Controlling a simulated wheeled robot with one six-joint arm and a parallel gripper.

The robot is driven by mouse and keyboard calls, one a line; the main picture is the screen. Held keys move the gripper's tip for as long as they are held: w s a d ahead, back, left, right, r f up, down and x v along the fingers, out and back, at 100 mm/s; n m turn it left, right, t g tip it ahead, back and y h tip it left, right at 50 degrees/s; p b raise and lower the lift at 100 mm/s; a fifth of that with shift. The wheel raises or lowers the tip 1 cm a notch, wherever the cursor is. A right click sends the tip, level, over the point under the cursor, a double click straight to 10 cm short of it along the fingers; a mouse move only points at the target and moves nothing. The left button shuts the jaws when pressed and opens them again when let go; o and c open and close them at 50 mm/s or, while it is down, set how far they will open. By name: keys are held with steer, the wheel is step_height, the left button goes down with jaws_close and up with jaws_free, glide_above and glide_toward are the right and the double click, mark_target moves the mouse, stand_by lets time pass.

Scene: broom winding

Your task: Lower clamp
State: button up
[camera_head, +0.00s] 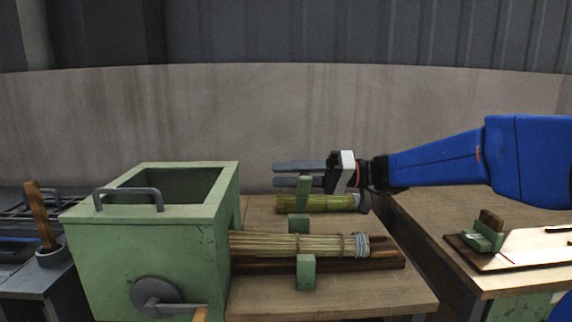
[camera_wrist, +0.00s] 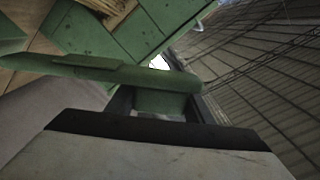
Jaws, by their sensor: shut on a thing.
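The green clamp arm (camera_head: 303,193) stands raised above the bench in the head view. My gripper (camera_head: 281,175) reaches in from the right, its two grey fingers level and pointing left at the top of this arm. In the wrist view, the gripper is shut on a green clamp part (camera_wrist: 160,103), with a long green bar (camera_wrist: 100,68) running left from it. A straw bundle (camera_head: 290,245), bound near its right end, lies below beside green clamp blocks (camera_head: 306,273). The contact at the fingertips is partly hidden.
A green box machine (camera_head: 130,240) with a crank (camera_head: 157,296) stands at the left. A second, greener bundle (camera_head: 330,203) lies behind the clamp. A bench at the right holds a board (camera_head: 525,248) and a small green holder (camera_head: 485,238). The bench front right is clear.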

steer(key=s+f+n, duration=0.7)
steer(key=f+n, duration=0.1)
steer(key=f, duration=0.1)
steer(key=shift+f, duration=0.25)
steer(key=shift+s, duration=0.1)
steer(key=o, duration=1.5)
steer(key=shift+d, duration=0.15)
steer(key=d, duration=1.7)
steer(key=shift+c, duration=0.3)
